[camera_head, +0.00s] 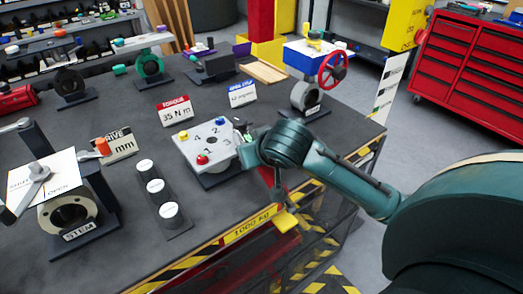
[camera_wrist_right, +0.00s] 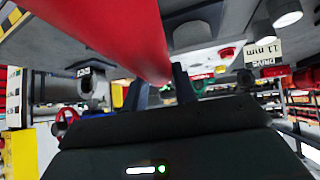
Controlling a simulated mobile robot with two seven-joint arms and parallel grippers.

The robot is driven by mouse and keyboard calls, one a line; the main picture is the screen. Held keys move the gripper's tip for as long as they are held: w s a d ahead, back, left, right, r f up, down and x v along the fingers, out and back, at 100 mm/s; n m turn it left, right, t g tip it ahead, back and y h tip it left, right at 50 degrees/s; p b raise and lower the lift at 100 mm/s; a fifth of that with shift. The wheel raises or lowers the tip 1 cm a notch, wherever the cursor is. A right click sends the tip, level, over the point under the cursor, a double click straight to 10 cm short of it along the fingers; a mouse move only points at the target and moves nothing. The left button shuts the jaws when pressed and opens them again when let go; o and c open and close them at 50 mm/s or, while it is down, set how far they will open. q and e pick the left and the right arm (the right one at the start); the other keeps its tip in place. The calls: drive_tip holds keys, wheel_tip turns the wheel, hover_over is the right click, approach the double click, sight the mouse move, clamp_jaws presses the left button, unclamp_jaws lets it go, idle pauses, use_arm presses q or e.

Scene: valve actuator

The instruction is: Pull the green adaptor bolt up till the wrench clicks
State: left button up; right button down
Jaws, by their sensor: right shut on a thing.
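The pale adaptor plate (camera_head: 205,148) stands on the bench with numbered positions and a yellow bolt (camera_head: 184,135) and a red bolt (camera_head: 202,160). A small green part (camera_head: 246,137), probably the green bolt, shows at its right side, partly hidden by my right wrist. My right gripper (camera_wrist_right: 160,90) is at the plate's right side, near the bench's front edge. Its dark fingers are shut on a thick red bar (camera_wrist_right: 120,35), which looks like the wrench handle. The wrench head and its fit on the bolt cannot be made out. My left gripper is out of view.
Three white-topped cylinders (camera_head: 151,186) stand left of the plate, and the stem valve (camera_head: 68,212) is further left. Torque and angle signs (camera_head: 174,110) stand behind. A red-wheeled valve (camera_head: 306,95) is at the back right. The striped bench edge (camera_head: 250,226) is in front.

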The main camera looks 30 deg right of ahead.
drive_tip(key=shift+a+r, duration=0.1)
drive_tip(key=shift+a, duration=0.15)
drive_tip(key=shift+w+a+m+h, duration=0.1)
drive_tip(key=shift+a+m+h, duration=0.05)
drive_tip(key=shift+m+h, duration=0.15)
drive_tip(key=shift+w+a+m+h, duration=0.1)
drive_tip(key=shift+a+m+h, duration=0.2)
drive_tip(key=shift+a+m, duration=0.15)
drive_tip(key=shift+r, duration=0.15)
